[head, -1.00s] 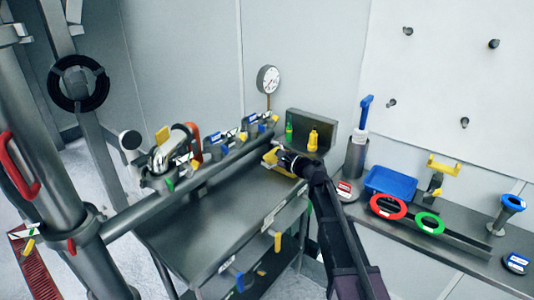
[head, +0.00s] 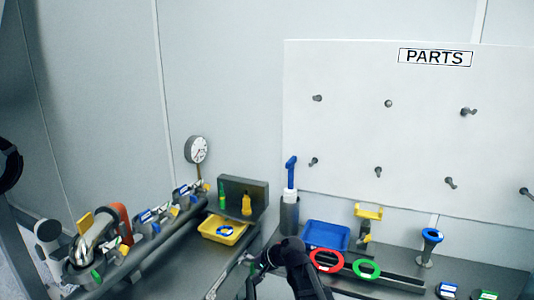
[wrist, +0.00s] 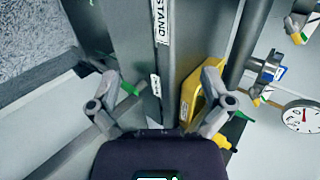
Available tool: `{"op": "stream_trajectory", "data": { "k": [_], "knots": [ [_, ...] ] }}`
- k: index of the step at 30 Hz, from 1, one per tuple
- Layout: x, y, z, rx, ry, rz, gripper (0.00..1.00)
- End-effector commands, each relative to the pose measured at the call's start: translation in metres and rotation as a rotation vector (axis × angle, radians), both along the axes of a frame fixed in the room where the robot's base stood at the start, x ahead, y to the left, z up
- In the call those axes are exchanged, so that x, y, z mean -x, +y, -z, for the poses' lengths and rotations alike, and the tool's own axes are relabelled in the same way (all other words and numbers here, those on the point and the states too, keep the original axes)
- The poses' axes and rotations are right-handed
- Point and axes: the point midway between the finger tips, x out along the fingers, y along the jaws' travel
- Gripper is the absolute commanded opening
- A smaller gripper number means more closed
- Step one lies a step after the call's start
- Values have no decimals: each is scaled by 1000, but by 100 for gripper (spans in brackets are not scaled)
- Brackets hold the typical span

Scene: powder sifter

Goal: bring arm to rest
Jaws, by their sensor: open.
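My gripper (wrist: 160,98) is open and empty in the wrist view, its two fingers spread wide. The edge of the grey bench with a "STAND" label (wrist: 161,20) lies beyond the fingers. In the head view my arm rises from the bottom edge, and my gripper (head: 256,268) is small and dark near the front of the bench. It is apart from the yellow tray (head: 208,232), which holds a blue ring-shaped part (head: 225,231). The yellow tray (wrist: 190,92) also shows behind the right finger in the wrist view.
A pipe with several valves (head: 150,240) runs along the left, with a gauge (head: 197,150) behind. On the right bench stand a blue tray (head: 327,235), red ring (head: 326,261), green ring (head: 366,269) and a yellow-topped holder (head: 367,213). The pegged PARTS board (head: 420,120) is behind.

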Motion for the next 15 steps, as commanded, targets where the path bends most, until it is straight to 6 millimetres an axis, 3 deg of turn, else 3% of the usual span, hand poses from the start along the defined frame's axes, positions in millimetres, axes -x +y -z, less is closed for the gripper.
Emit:
{"op": "stream_trajectory", "data": {
  "k": [1, 9, 15],
  "knots": [
    [14, -18, 3, 67, -9, -22, 100],
    [73, -114, 28, 447, -12, -172, 100],
    [118, -182, 34, 691, 45, -277, 100]
  ]
}}
